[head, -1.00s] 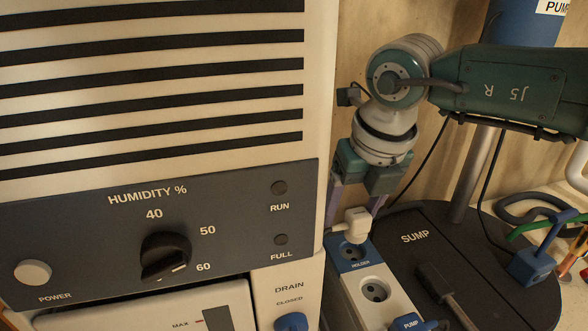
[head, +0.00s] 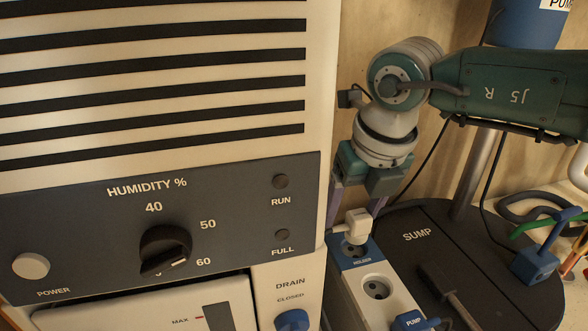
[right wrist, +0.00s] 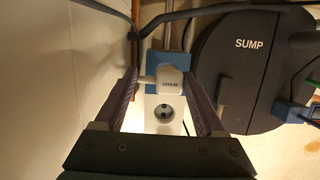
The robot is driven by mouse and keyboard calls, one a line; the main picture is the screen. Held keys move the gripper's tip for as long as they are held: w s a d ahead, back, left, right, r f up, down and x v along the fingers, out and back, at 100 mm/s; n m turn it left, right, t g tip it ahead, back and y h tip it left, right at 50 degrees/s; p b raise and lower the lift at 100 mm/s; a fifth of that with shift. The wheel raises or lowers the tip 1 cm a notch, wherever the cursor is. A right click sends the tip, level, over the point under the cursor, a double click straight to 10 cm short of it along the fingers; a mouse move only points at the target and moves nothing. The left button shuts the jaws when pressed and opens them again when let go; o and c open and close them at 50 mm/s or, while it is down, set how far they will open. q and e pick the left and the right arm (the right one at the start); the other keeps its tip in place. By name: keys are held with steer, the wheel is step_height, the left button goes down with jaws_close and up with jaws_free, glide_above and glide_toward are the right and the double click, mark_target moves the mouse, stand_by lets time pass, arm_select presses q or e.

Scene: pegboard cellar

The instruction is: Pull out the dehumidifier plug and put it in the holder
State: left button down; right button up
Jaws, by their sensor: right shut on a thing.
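The white dehumidifier plug (head: 356,226) is between the fingers of my right gripper (head: 357,211), which is shut on it. The plug is upright at the blue holder (head: 345,260) at the far end of the white socket strip. Part of the holder's round recess shows just below the plug; I cannot tell how far the plug is in it. An empty round socket (head: 376,287) is nearer on the strip. My left gripper is not in view.
The cream dehumidifier (head: 318,120) stands close on the left, with its humidity knob (head: 165,247). The dark sump lid (head: 440,255) and a grey upright pipe (head: 474,175) are on the right. A blue pump plug (head: 409,322) is at the strip's near end.

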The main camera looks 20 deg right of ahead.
steer(key=shift+f, duration=0.35)
stand_by(0.3)
steer(key=shift+f+b, duration=0.1)
steer(key=shift+b, duration=0.2)
steer(key=shift+f+b, duration=0.3)
steer(key=shift+f, duration=0.15)
stand_by(0.6)
steer(key=shift+f+b, duration=0.3)
steer(key=shift+f, duration=0.15)
stand_by(0.5)
steer(key=shift+f, duration=0.25)
stand_by(0.5)
